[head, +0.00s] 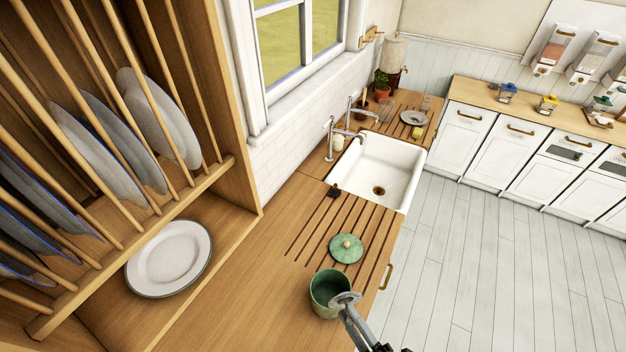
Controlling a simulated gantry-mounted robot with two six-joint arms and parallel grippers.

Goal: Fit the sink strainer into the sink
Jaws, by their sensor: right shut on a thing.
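The white sink (412,160) is set into the wooden counter, with a brass-coloured drain (379,190) in its floor. The drain looks open. My right gripper (353,318) comes in from the bottom edge and is shut on a small silver round piece, which looks like the sink strainer (345,299). The strainer is over or beside the rim of the green pot, well short of the sink; I cannot tell whether it touches the pot. My left gripper is not in view.
The green pot (326,289) stands on the counter, its green lid (346,249) on the grooved drainboard. A small black item (334,192) lies near the sink. Taps (334,140) rise behind the sink. A plate rack (225,180) fills the left. The grooved counter before the sink is mostly clear.

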